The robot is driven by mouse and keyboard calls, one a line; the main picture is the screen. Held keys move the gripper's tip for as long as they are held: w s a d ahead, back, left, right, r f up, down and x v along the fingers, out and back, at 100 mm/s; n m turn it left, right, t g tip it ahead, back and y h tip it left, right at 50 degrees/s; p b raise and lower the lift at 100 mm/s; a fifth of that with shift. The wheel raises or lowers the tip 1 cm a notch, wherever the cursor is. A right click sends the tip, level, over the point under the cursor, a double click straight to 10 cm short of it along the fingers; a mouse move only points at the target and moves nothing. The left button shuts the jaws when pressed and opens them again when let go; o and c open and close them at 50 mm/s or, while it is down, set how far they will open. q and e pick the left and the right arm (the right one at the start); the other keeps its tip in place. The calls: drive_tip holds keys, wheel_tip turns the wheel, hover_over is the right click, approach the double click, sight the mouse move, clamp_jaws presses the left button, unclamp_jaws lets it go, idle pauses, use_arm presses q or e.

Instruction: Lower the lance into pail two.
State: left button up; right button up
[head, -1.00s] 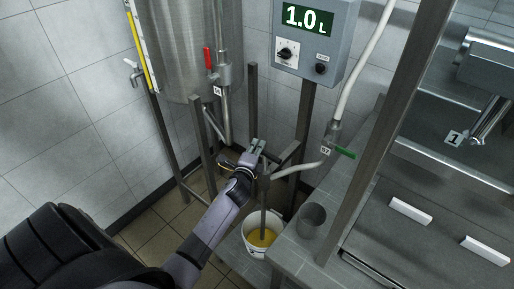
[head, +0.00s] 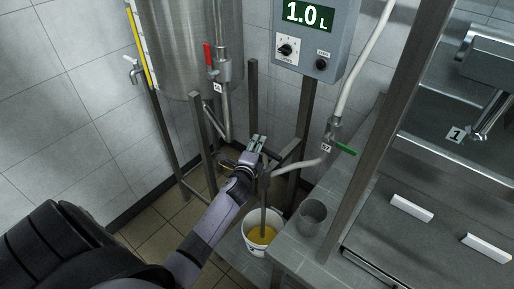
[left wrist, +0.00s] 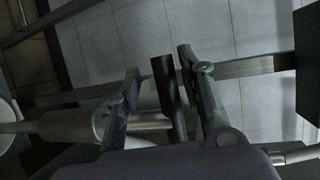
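The lance (head: 263,215) is a grey upright tube on the white hose. Its lower end is inside a white pail (head: 250,240) holding yellow liquid. A mark on the pail is too small to read. My left gripper (head: 258,143) is beside the lance's top, over the pail's far side. In the left wrist view its two fingers (left wrist: 160,88) stand apart, with a dark bar (left wrist: 170,85) showing between them, nearer the right finger. I cannot tell whether the bar is part of the lance. My right gripper is not in view.
A steel tank (head: 185,45) with a red-handled valve stands behind. A control box (head: 310,40) reads 1.0 L. A green-handled valve (head: 340,146) is on the hose. A grey cup (head: 311,215) stands on the ledge right of the pail. Metal posts surround the gripper.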

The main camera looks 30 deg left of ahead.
use_arm(q)
drive_tip(key=v, duration=1.2)
drive_tip(key=s+d+f+n+g+h, duration=0.1)
drive_tip(key=s+d+f+n+g, duration=0.3)
drive_tip(key=f, duration=0.7)
drive_tip(key=s+d+f+g+h, duration=0.1)
drive_tip(key=s+d+f+h, duration=0.1)
drive_tip(key=s+f, duration=0.65)
drive_tip(key=s+d+f+n+g+h, duration=0.1)
drive_tip(key=s+d+f+n+g, duration=0.1)
drive_tip(key=f, duration=1.1)
drive_tip(key=s+d+f+n+g, duration=0.1)
drive_tip(key=s+f+n+g, duration=0.1)
drive_tip(key=s+f, duration=0.3)
drive_tip(key=s+d+f+n+g, duration=0.1)
drive_tip(key=s+f, duration=0.4)
drive_tip(key=s, duration=0.8)
drive_tip(key=s+d+f+n+g, duration=0.1)
drive_tip(key=s+f+n+g, duration=0.2)
drive_tip(key=s, duration=0.6)
drive_tip(key=shift+f+n+g+h, duration=0.4)
drive_tip(key=shift+f+g, duration=0.1)
drive_tip(key=shift+f, duration=0.4)
drive_tip(key=shift+d, duration=0.1)
